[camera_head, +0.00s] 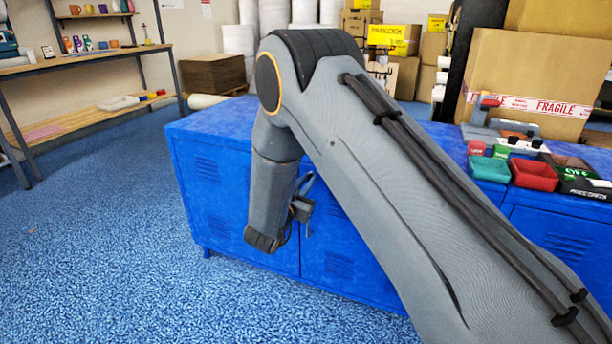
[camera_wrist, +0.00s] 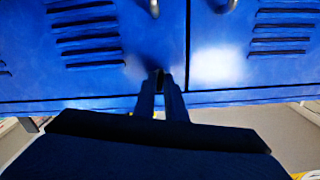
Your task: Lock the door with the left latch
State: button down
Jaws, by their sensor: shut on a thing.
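The blue cabinet (camera_head: 225,125) has two louvred doors facing my arm. In the wrist view the left door (camera_wrist: 105,85) and the right door (camera_wrist: 235,70) meet at a narrow vertical gap, and both look closed. My gripper (camera_wrist: 160,80) is at the lower right corner of the left door, with its fingers close together. They are shut on a small dark part, seemingly the left latch (camera_wrist: 159,76), mostly hidden between the fingertips. I cannot tell its turn. A metal handle (camera_wrist: 155,8) is above it, and another handle (camera_wrist: 229,5) is on the right door.
The cabinet top holds red and teal trays (camera_head: 535,174) and a large carton (camera_head: 530,85) at the right. A wooden shelf (camera_head: 80,62) stands at the far left. The blue carpet (camera_head: 110,240) is clear left of the cabinet.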

jog(key=shift+n+p, duration=0.8)
jog(key=shift+n, duration=0.3)
jog(key=c, duration=1.9)
grip_release()
jog(key=shift+s, duration=0.1)
jog(key=p+v, duration=0.1)
jog(key=v, duration=0.6)
jog(key=shift+s+a, duration=0.15)
jog(key=shift+s, duration=0.1)
